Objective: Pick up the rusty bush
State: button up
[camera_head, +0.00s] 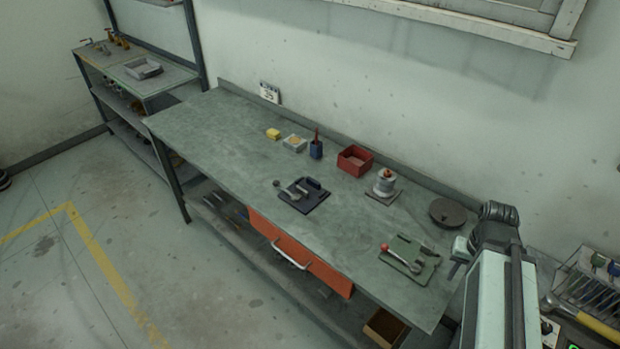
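I cannot surely pick out the rusty bush at this size. One rust-orange spot sits on top of a pale round piece (384,186) on a flat plate, right of the middle of the workbench. Another orange-brown patch lies in a small pale tray (294,143) towards the back of the bench. My arm rises at the lower right. Its end, which seems to be my gripper (456,268), is small and dark beside the bench's right end, well apart from both. Its fingers are too unclear to tell open from shut.
On the workbench (215,135) are a red bin (355,160), a blue holder (316,150), a yellow block (273,134), a dark tray (303,196), a green mat (410,259) and a dark disc (447,213). The bench's left part is clear. An orange drawer (300,256) hangs below.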

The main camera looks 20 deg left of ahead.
aim_at(388, 173)
jog(key=u, duration=2.35)
jog(key=i, duration=1)
